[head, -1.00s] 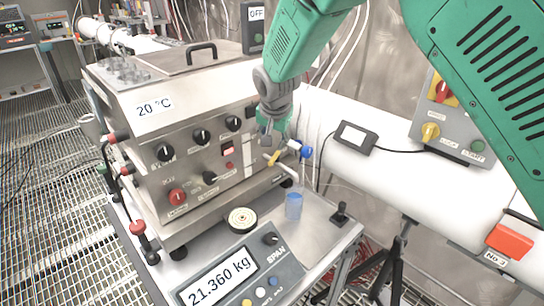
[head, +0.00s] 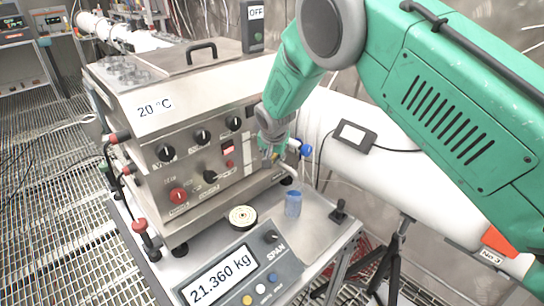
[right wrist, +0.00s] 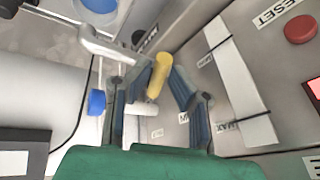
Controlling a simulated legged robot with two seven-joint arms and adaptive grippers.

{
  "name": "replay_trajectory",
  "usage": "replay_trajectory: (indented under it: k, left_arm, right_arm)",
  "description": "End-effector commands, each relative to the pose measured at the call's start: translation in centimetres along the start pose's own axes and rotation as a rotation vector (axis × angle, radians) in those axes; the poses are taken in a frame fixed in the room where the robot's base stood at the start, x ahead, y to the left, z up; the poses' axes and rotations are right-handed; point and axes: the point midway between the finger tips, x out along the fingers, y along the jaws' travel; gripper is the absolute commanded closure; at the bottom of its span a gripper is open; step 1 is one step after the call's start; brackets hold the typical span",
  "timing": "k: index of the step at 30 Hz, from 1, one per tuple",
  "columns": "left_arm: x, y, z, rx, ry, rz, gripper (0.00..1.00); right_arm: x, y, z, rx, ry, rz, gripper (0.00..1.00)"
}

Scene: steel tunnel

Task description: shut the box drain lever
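The steel box (head: 110,100) stands on a metal bench, with dials and a 20 °C label. A short yellow lever (right wrist: 159,75) sits low on the box's front at its right end. My right gripper (head: 270,158) reaches down to it and hides most of it in the head view. In the right wrist view my right gripper (right wrist: 161,85) is open, with the yellow lever between its fingertips. Any contact cannot be made out. A bent metal pipe (right wrist: 105,47) and a blue handle (right wrist: 97,102) are beside the fingers; the blue handle also shows in the head view (head: 305,150). My left gripper is not visible.
A blue cup (head: 293,204), a round dish (head: 242,217) and a scale display (head: 225,275) reading 21.360 kg are in front of the box. A white pipe (head: 365,165) with a small device (head: 352,135) runs behind on the right. A small black joystick (head: 340,209) stands at the bench's right corner.

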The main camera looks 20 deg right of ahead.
Motion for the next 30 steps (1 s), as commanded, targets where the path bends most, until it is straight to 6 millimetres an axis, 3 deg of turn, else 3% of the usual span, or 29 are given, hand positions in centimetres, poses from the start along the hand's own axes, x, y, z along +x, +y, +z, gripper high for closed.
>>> replay_trajectory:
  k: [8, 21, 30]
  left_arm:
    - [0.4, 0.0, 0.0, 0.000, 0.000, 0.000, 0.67]
    - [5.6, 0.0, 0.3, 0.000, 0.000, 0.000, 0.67]
    - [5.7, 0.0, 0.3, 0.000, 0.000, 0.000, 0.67]
  right_arm:
    - [0.1, -0.1, 0.0, 0.015, 0.005, 0.007, 1.00]
    - [0.8, -1.9, 0.0, 0.364, 0.082, 0.150, 1.00]
    - [0.4, -2.1, -0.2, 0.408, 0.088, 0.165, 1.00]
